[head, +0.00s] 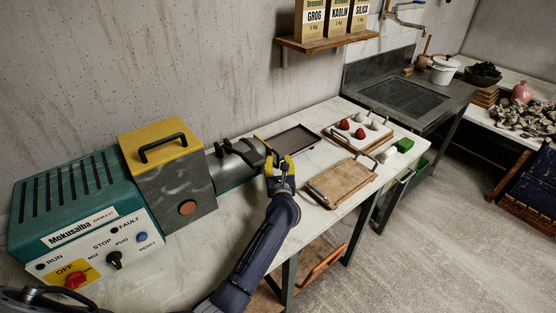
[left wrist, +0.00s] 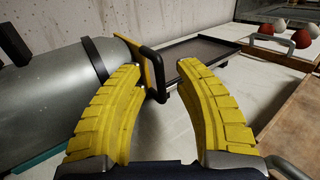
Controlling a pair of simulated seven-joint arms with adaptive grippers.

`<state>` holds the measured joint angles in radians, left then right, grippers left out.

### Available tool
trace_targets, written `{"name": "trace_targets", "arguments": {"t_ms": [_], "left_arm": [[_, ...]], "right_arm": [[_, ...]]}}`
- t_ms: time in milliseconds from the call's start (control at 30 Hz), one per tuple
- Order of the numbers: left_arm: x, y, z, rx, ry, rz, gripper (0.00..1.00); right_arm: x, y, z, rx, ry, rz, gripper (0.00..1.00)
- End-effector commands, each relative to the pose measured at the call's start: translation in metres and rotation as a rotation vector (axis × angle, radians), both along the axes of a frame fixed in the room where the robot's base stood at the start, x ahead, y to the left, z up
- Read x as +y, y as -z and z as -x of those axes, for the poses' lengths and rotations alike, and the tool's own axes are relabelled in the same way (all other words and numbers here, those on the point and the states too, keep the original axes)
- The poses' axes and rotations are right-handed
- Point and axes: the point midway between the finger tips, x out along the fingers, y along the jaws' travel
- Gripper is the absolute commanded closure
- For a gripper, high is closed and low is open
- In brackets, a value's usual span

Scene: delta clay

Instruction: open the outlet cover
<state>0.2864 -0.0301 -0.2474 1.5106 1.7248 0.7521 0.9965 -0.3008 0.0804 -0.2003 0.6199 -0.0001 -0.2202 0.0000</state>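The outlet cover (left wrist: 134,52) is a yellow plate with a black bar handle (left wrist: 155,76), at the outlet end of the grey barrel (left wrist: 48,92) in the left wrist view. In the head view the barrel (head: 236,163) lies left of my left gripper (head: 279,163), and the cover is small and partly hidden by the gripper. The cover appears to stand across the barrel's end. My left gripper is open, its yellow fingers spread. The handle shows between the fingertips, nearer the left finger; I cannot tell whether they touch. My right gripper is not in view.
The teal machine (head: 75,200) with its control panel and a grey hopper with a yellow lid (head: 158,138) stand left. A dark tray (head: 293,141) lies beyond the outlet. A wooden board (head: 342,182) and a white tray with balls (head: 352,144) lie right.

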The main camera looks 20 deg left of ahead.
Motion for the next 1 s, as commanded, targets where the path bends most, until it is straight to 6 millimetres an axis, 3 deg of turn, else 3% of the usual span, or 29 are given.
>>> {"name": "trace_targets", "arguments": {"t_ms": [200, 633, 900, 1000], "left_arm": [[0.005, -0.001, -0.014, 0.0, 0.0, 0.001, 0.68], [0.006, 0.0, -0.017, 0.0, 0.0, 0.001, 0.67], [0.006, 0.0, -0.017, 0.0, 0.0, 0.001, 0.98], [0.006, -0.001, -0.017, 0.0, 0.001, 0.001, 1.0]], "right_arm": [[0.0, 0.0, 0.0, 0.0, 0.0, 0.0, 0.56], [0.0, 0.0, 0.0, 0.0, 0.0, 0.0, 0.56], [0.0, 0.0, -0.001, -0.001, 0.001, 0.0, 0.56], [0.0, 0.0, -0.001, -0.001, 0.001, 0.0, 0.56]]}}
